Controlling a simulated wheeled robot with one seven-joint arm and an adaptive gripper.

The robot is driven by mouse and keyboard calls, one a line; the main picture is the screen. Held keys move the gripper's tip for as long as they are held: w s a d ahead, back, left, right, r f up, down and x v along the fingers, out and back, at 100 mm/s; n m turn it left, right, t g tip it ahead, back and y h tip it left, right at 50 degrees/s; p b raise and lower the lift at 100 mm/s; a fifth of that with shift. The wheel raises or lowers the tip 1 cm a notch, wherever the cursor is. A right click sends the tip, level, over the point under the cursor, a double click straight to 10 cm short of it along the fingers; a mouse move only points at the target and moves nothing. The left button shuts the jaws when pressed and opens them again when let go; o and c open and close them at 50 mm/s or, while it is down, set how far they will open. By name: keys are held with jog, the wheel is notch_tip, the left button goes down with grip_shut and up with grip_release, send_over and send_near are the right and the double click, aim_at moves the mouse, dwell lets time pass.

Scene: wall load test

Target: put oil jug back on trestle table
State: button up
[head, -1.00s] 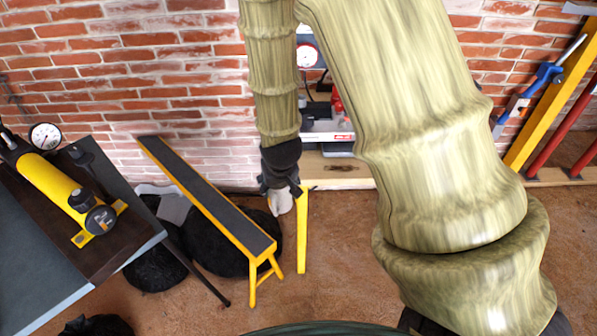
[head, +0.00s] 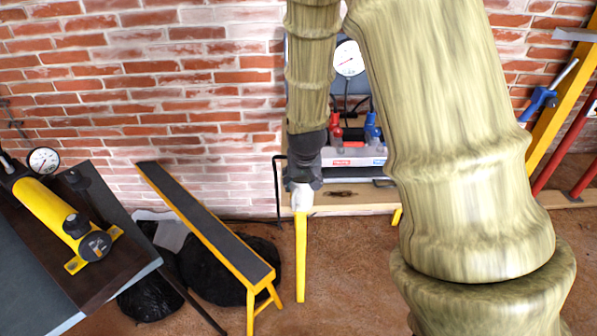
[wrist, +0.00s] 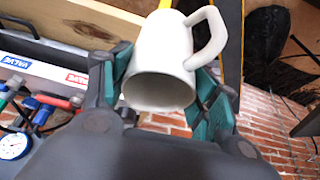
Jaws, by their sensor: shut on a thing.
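My gripper (head: 303,183) is shut on the white oil jug (head: 302,198). In the wrist view the jug (wrist: 160,50) is between my teal finger pads, its open mouth toward the camera and its handle at upper right. In the head view my gripper hangs pointing down, in front of the wall. A narrow dark-topped trestle table (head: 205,220) with yellow edges and legs stands to its left. The jug is apart from that top. A separate yellow upright (head: 300,255) shows directly below the jug; what it carries cannot be told.
A dark table (head: 110,205) with a yellow cylinder (head: 55,215) and gauge stands at left. Black bags (head: 215,272) lie behind the trestle. A valve manifold (head: 355,158) above a wooden board (head: 355,198) is partly behind my arm. Yellow and red bars lean at right.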

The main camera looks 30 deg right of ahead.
jog(key=w+d+f+p, duration=0.2)
jog(key=w+d+f, duration=0.2)
jog(key=w, duration=0.4)
jog(key=shift+f, duration=0.2)
jog(key=shift+s+f, duration=0.1)
jog(key=shift+f, duration=0.05)
dwell(0.3)
jog(key=o, duration=1.1)
